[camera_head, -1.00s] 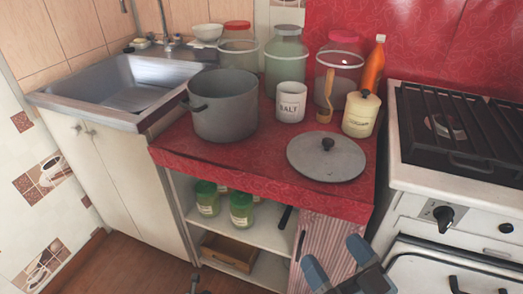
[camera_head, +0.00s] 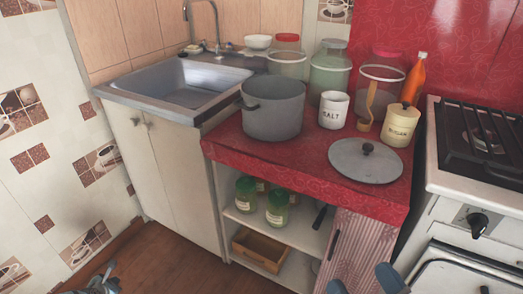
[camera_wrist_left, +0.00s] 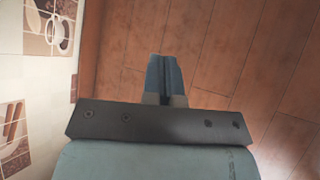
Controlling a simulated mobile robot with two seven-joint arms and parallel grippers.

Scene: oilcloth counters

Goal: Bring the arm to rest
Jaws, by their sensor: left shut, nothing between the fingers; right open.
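My left gripper (camera_head: 106,277) is at the bottom left edge of the head view, low over the wooden floor and away from the counter. In the left wrist view its fingers (camera_wrist_left: 166,80) are shut together with nothing between them, above bare floorboards. My right gripper (camera_head: 364,281) shows at the bottom edge of the head view. Most of both arms is out of view.
The red counter (camera_head: 300,165) holds a grey pot (camera_head: 273,112), a lid (camera_head: 366,162), a salt jar (camera_head: 333,110) and other jars. Green-lidded jars (camera_head: 277,207) and a wooden box (camera_head: 259,251) fill shelves below. A stove (camera_head: 450,170) stands right, a tiled wall (camera_head: 50,130) left. The floor is clear.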

